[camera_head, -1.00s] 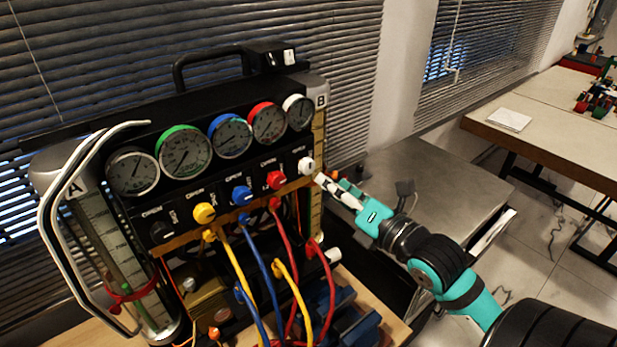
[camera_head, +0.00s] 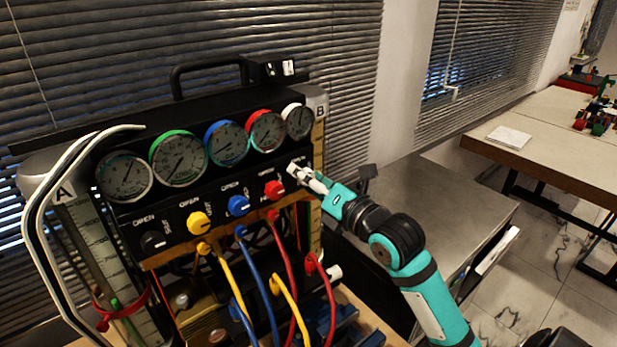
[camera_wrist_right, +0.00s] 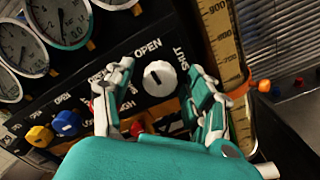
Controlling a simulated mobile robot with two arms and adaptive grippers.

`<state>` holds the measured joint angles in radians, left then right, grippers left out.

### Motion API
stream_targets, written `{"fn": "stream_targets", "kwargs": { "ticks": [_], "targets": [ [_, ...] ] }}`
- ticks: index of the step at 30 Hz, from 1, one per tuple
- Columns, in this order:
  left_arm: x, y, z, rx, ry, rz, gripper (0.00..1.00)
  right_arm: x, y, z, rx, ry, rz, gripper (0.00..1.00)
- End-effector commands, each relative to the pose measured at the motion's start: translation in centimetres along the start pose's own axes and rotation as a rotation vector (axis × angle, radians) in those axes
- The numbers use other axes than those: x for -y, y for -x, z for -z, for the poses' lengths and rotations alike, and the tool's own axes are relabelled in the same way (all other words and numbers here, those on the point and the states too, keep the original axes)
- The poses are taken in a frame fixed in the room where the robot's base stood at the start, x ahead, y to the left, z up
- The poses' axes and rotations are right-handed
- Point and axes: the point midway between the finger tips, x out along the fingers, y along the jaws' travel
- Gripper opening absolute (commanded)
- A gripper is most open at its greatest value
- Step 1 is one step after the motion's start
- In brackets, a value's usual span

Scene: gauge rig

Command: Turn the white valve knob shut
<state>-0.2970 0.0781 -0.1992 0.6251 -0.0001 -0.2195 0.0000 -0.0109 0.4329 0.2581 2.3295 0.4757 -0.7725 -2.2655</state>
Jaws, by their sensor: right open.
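The white valve knob (camera_wrist_right: 160,78) is on the black panel of the gauge rig, between the printed words OPEN and SHUT, in the right wrist view. A line on its face runs roughly upright in that view. My right gripper (camera_wrist_right: 165,100) is open, with one finger to each side of the knob. I cannot tell whether the fingers touch it; a gap shows on both sides. My left gripper is not in view.
Red (camera_head: 274,190), blue (camera_head: 238,205), yellow (camera_head: 199,223) and black (camera_head: 153,242) knobs line the panel left of my gripper. Gauges sit above them, and coloured hoses (camera_head: 262,265) hang below. A grey metal table (camera_head: 440,195) stands to the right.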

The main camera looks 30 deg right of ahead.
Motion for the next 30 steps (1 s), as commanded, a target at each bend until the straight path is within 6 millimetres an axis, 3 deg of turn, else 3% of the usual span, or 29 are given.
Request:
{"fn": "stream_targets", "kwargs": {
  "ticks": [3, 15, 30],
  "targets": [
    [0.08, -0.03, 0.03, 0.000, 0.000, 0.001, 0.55, 0.01, 0.02, 0.01, 0.000, 0.000, 0.000, 0.54],
    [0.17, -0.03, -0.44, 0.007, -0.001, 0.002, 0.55, 0.01, 0.04, 0.00, 0.000, 0.000, 0.000, 0.02],
    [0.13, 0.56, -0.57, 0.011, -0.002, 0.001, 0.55, -0.08, 0.01, -0.09, -0.001, -0.130, 0.000, 0.00]
  ]
}}
